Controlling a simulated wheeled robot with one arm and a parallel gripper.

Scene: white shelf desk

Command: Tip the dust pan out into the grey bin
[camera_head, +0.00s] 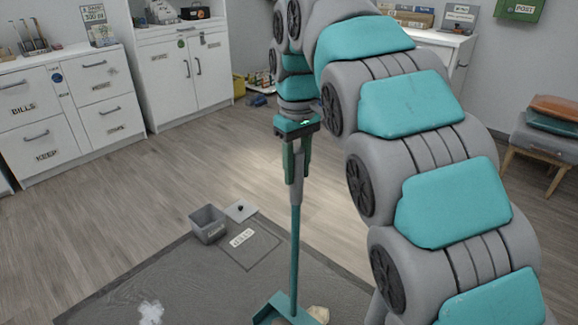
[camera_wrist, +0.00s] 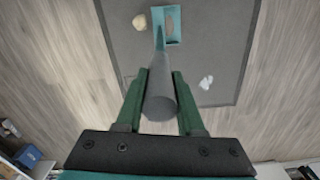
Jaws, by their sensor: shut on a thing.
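The teal dust pan (camera_head: 268,313) is at the bottom of the head view, on or just above the dark grey mat; I cannot tell which. Its long upright handle (camera_head: 295,240) rises to my gripper (camera_head: 297,160), whose green fingers are shut on the grey grip. In the wrist view, my gripper (camera_wrist: 160,105) holds the grip (camera_wrist: 162,95) between its fingers. The grey bin (camera_head: 207,228) stands open-topped at the mat's far edge, left of the handle. Its inside is mostly hidden.
A flat grey piece with a dark knob (camera_head: 240,211) lies beside the bin. A labelled outline (camera_head: 247,249) marks the mat (camera_head: 215,285). A white scrap (camera_head: 150,312) lies on the mat; a beige lump (camera_head: 319,314) is beside the pan. White cabinets (camera_head: 75,100) stand behind open wooden floor.

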